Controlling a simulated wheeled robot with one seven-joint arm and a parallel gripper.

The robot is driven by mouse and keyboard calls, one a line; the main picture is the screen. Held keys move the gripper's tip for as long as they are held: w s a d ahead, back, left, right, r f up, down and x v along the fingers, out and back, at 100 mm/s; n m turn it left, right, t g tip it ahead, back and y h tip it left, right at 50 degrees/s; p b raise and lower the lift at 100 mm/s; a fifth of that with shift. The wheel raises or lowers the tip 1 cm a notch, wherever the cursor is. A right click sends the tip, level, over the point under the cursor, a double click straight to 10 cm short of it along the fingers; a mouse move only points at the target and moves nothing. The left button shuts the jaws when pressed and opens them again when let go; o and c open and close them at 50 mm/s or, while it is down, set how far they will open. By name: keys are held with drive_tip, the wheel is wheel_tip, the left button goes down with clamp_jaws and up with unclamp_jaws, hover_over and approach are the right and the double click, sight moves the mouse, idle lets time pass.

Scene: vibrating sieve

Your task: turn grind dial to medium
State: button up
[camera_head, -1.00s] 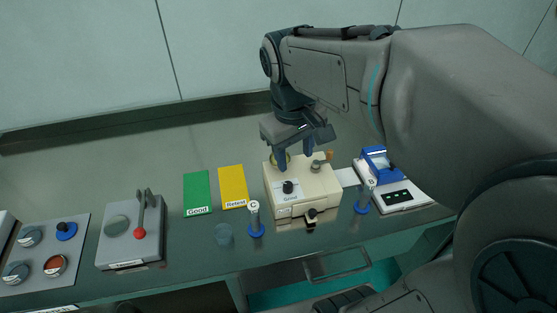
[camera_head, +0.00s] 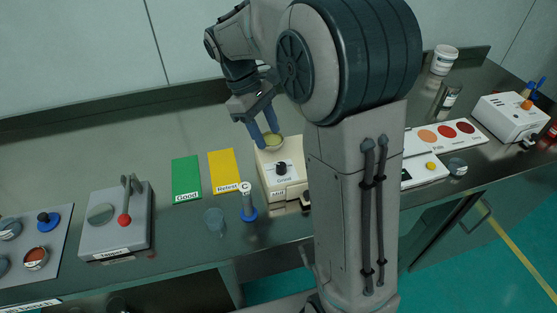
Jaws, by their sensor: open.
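The mill is a cream box (camera_head: 268,183) near the bench's front edge. Its black grind dial (camera_head: 282,168) sits on a white label on the top face; the dial's setting is too small to read. My gripper (camera_head: 268,139) points down over the mill's back left part, with its blue fingers apart. The fingertips are by a round yellowish cap (camera_head: 273,139), behind the dial. I cannot tell whether they touch it. The gripper is apart from the dial. My arm hides the right side of the mill.
A post marked C on a blue base (camera_head: 248,213) and a small clear cup (camera_head: 215,221) stand left of the mill. Green (camera_head: 186,178) and yellow (camera_head: 223,170) cards lie behind them. A grey box with a red-knobbed lever (camera_head: 124,219) is farther left.

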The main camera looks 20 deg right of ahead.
sight(281, 165)
drive_tip(key=x, duration=0.9)
drive_tip(key=shift+f, duration=0.1)
drive_tip(key=c, duration=1)
